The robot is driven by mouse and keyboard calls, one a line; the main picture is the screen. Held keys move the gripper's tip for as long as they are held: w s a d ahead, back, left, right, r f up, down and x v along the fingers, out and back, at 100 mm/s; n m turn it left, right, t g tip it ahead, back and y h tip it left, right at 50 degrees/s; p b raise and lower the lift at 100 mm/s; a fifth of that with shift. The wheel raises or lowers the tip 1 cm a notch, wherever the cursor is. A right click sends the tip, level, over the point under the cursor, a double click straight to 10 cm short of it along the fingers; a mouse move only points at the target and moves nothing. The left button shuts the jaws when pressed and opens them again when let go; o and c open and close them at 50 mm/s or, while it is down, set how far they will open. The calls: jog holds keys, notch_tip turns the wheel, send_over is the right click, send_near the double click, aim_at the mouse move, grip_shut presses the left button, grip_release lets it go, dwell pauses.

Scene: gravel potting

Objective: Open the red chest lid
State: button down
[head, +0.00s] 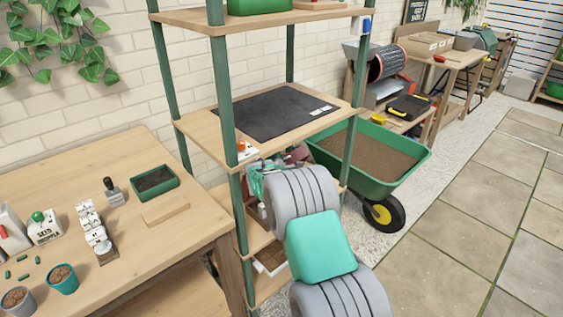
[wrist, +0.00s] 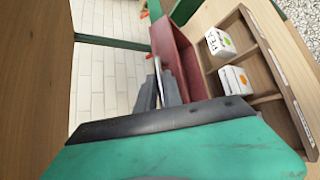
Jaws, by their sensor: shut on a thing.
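The red chest (wrist: 176,58) shows in the wrist view as a long dull-red box side, just beyond my fingers. In the head view only a small reddish part (head: 298,154) shows past my arm, on the shelf unit below the dark mat. My gripper (wrist: 158,84) reaches the chest's near edge, its grey fingers shut on a thin pale metal piece that looks like the lid handle. In the head view my arm covers the fingers and most of the chest. I cannot tell how far the lid is raised.
A wooden compartment tray (wrist: 291,62) with two white boxes (wrist: 234,79) lies beside the chest. Green shelf posts (head: 229,100) and the shelf with a dark mat (head: 266,112) stand close around my arm. A green wheelbarrow (head: 414,167) is behind; a wooden table (head: 190,221) is left.

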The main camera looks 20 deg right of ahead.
jog(key=c, duration=1.5)
grip_release()
jog(key=v, duration=0.8)
jog(key=shift+c, duration=0.4)
